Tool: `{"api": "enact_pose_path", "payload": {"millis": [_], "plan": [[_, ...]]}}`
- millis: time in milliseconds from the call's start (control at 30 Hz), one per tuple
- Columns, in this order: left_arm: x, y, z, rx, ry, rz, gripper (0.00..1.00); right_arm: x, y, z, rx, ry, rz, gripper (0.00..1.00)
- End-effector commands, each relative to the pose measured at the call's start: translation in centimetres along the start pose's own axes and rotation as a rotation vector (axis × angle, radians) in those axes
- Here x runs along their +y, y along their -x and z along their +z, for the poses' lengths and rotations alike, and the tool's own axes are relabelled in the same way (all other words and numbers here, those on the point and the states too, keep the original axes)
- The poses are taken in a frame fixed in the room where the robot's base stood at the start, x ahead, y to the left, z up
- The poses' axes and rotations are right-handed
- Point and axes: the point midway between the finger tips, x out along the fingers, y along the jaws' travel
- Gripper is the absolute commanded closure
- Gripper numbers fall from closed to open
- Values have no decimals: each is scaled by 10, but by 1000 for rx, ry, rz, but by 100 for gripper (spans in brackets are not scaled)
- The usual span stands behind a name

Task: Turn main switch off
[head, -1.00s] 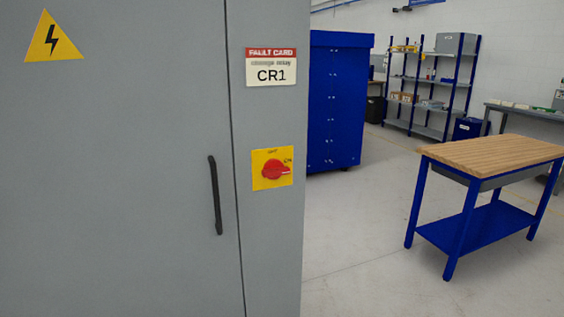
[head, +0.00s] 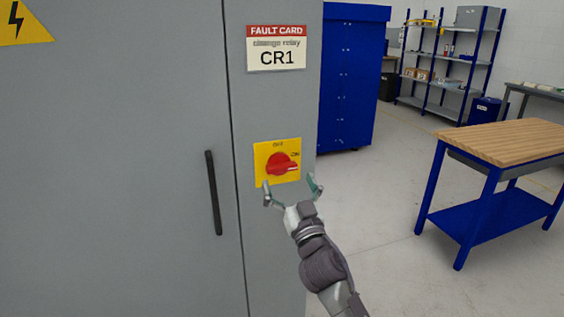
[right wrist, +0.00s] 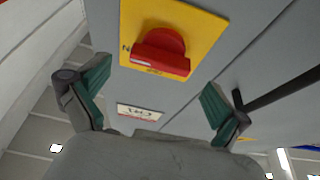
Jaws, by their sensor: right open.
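The main switch is a red rotary knob (head: 281,164) on a yellow plate (head: 263,178) on the grey cabinet's right front strip. Its white mark points right, toward the ON label; the other label is at the top of the plate. My right gripper (head: 292,187) is open and empty, just below and in front of the knob. In the right wrist view the red knob (right wrist: 160,52) lies ahead, between and beyond the two open fingers (right wrist: 155,92), with no contact visible. My left gripper is not in view.
The grey cabinet door (head: 120,180) is shut, with a black handle (head: 213,193) left of the switch. A fault card (head: 276,48) marked CR1 is above it. A blue cabinet (head: 350,80) and a wood-topped bench (head: 505,143) stand right, with clear floor between.

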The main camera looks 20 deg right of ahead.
Motion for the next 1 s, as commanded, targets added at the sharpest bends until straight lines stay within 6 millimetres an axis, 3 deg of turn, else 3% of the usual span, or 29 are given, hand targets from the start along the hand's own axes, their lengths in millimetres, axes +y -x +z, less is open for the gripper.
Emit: {"api": "enact_pose_path", "payload": {"millis": [100, 300, 667, 1000], "plan": [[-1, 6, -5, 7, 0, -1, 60, 0, -24, -2, 1, 0, 0, 0], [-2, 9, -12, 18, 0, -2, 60, 0, -45, 0, 0, -1, 0, 0], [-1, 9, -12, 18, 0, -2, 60, 0, -50, 1, 0, 0, 0, 0], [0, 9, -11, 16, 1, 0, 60, 0, -50, 1, -1, 0, 0, 53]]}}
